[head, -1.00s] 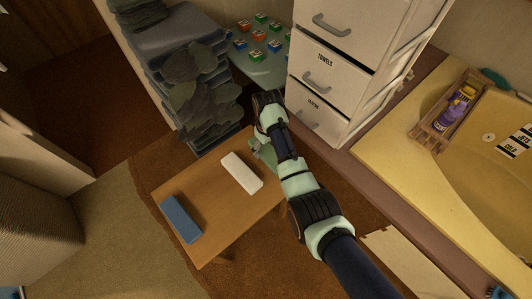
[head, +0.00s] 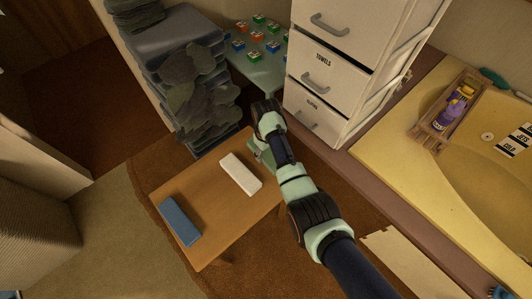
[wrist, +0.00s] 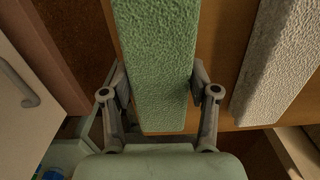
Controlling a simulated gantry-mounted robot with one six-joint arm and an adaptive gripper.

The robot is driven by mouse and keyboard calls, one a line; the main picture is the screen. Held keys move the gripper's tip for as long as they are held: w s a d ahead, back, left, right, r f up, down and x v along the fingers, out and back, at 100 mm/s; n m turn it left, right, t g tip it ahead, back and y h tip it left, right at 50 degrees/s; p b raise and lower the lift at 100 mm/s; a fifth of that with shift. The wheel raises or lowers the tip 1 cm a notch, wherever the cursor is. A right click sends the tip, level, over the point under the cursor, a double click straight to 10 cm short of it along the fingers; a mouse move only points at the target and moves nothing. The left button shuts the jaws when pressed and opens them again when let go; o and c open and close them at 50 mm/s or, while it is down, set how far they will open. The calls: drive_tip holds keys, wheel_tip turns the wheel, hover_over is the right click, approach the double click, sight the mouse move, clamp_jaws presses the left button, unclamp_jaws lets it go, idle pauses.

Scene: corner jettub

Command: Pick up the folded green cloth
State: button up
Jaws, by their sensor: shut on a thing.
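The folded green cloth (wrist: 157,55) lies between the two fingers of my gripper (wrist: 160,92) in the wrist view, with a finger against each long side. My gripper is shut on it. In the head view my arm hides most of the green cloth (head: 261,157); only a bit shows at the right end of the wooden bench. I cannot tell whether the cloth is resting on the bench or just above it.
The wooden bench (head: 209,234) also holds a folded white cloth (head: 241,174) and a folded blue cloth (head: 179,221). A white drawer unit (head: 330,75) stands close behind my gripper. A dark stack (head: 185,70) rises at the bench's far end. The yellow tub (head: 480,160) is at right.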

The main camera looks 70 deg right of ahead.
drive_tip(key=shift+r, duration=0.1)
wheel_tip(320, 180, up, 20)
drive_tip(key=p, duration=0.8)
drive_tip(key=shift+p, duration=0.3)
